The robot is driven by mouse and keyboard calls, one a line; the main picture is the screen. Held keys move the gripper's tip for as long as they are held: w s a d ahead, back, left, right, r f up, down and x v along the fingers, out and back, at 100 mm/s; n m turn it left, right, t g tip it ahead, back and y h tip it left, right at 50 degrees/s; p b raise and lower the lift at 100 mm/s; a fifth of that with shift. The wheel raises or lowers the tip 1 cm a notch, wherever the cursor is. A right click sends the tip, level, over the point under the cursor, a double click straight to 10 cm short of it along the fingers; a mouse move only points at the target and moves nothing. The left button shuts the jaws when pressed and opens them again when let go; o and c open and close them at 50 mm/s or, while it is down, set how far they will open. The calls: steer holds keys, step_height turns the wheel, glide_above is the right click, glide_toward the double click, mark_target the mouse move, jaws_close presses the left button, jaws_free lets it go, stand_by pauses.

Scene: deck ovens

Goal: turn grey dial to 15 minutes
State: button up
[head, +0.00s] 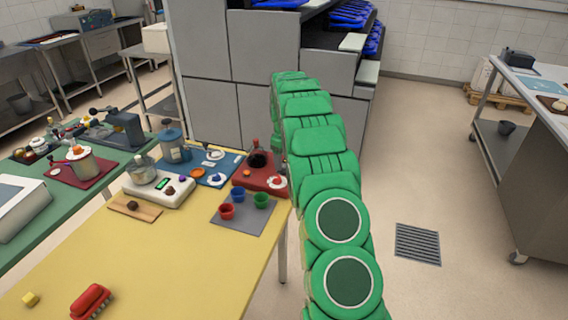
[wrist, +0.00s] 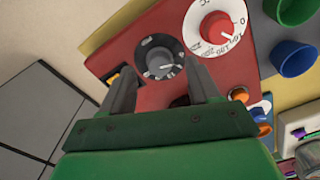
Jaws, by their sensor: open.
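The grey dial (wrist: 159,56) is a dark round knob with white markings on the red panel in the wrist view. A white pointer line shows on its face towards the lower right; its numbers are too small to read surely. My gripper (wrist: 158,70) is open, with one finger on each side of the dial's lower part. I cannot tell whether the fingers touch it. In the head view the red unit (head: 254,182) stands at the yellow table's far right corner. My green arm reaches beside it, and the grey dial cannot be made out there.
A white dial with a red centre (wrist: 217,26) sits close to the right of the grey one. A black and orange switch (wrist: 121,83) is to its left. Red, blue and green cups stand on a grey mat (head: 243,218) in front of the red unit.

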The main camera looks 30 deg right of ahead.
steer(key=shift+f, duration=0.95)
steer(key=c, duration=1)
